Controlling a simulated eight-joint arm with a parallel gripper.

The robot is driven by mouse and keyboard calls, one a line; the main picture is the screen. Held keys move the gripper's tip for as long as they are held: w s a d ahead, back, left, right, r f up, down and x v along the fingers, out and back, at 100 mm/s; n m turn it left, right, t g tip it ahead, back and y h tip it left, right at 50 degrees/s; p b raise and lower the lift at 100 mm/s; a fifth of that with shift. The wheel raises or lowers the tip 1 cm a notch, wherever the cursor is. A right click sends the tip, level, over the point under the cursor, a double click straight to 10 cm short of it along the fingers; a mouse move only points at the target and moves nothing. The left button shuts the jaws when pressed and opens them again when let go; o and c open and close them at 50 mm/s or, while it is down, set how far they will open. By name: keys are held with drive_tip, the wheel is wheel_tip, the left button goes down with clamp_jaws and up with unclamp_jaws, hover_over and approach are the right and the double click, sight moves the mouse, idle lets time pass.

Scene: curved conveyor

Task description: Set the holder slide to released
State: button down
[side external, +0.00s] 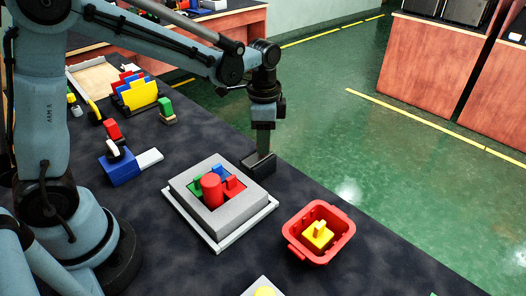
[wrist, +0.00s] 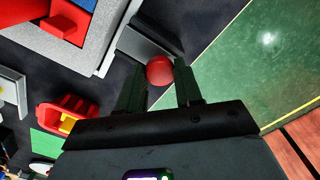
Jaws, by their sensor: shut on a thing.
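My gripper (side external: 263,150) reaches down at the right-hand corner of the grey square frame (side external: 242,216). In the wrist view its two dark fingers (wrist: 158,78) are shut on a round red knob (wrist: 160,70). The knob is at the edge of a dark grey block (wrist: 143,45), which seems to be the holder slide. The frame holds a red cylinder (side external: 211,190) and green, blue and red pieces. I cannot tell the slide's setting.
A red bin (side external: 294,246) with a yellow piece (side external: 318,235) stands to the right of the frame. A blue block with a white plate (side external: 150,158), a green block (side external: 165,107) and a coloured rack (side external: 138,92) are at the left. The table's edge is close beside my gripper.

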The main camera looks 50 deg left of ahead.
drive_tip(key=shift+w, duration=0.25)
drive_tip(key=c, duration=0.7)
unclamp_jaws()
drive_tip(key=shift+c, duration=0.2)
wheel_tip(320, 180, up, 12)
